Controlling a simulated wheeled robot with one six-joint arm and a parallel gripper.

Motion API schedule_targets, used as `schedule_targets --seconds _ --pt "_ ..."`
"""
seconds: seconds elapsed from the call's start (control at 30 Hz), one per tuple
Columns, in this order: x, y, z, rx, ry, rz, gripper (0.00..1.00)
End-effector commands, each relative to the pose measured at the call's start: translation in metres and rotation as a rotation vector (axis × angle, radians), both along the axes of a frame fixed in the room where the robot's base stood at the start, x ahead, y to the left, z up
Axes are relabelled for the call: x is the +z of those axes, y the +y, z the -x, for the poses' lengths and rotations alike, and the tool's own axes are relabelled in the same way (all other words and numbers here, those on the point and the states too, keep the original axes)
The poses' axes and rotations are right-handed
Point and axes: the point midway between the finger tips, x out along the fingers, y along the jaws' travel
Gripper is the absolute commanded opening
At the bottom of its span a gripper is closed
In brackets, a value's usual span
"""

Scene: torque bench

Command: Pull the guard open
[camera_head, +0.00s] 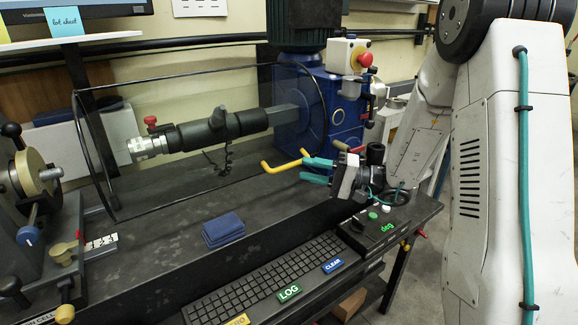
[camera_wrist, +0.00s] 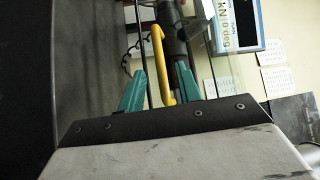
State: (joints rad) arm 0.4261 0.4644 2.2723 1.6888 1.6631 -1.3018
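The guard (camera_head: 78,130) is a clear panel in a thin black frame, standing across the front of the bench's test shaft. Its yellow bar handle (camera_head: 282,165) sticks out near the frame's lower right. My gripper (camera_head: 303,168) has teal fingers, held apart, at the right of the handle and pointing left toward it. In the wrist view, the yellow handle (camera_wrist: 158,60) appears between the two open fingers (camera_wrist: 161,78), with a gap on each side. I cannot tell how deep the handle sits between them.
Behind the guard are the dark shaft (camera_head: 215,128) and a blue gearbox (camera_head: 305,105) with a red stop button (camera_head: 365,60). A folded blue cloth (camera_head: 223,230) lies on the bench. A keyboard (camera_head: 265,280) and a small button box (camera_head: 380,222) line the front edge. Bare bench lies around the cloth.

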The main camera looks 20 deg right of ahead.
Motion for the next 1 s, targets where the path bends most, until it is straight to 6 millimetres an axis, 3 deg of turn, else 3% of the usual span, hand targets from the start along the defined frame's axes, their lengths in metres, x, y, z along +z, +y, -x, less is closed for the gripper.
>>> schedule_targets --seconds 0.3,0.7,0.83,1.0 --pt "0.006 0.043 -0.022 0.004 0.002 0.000 0.34" --pt "0.008 0.051 -0.027 0.001 0.003 0.000 0.34" --pt "0.008 0.051 -0.027 0.002 0.003 0.000 0.01" --pt "0.008 0.051 -0.027 0.001 0.004 0.000 0.00"
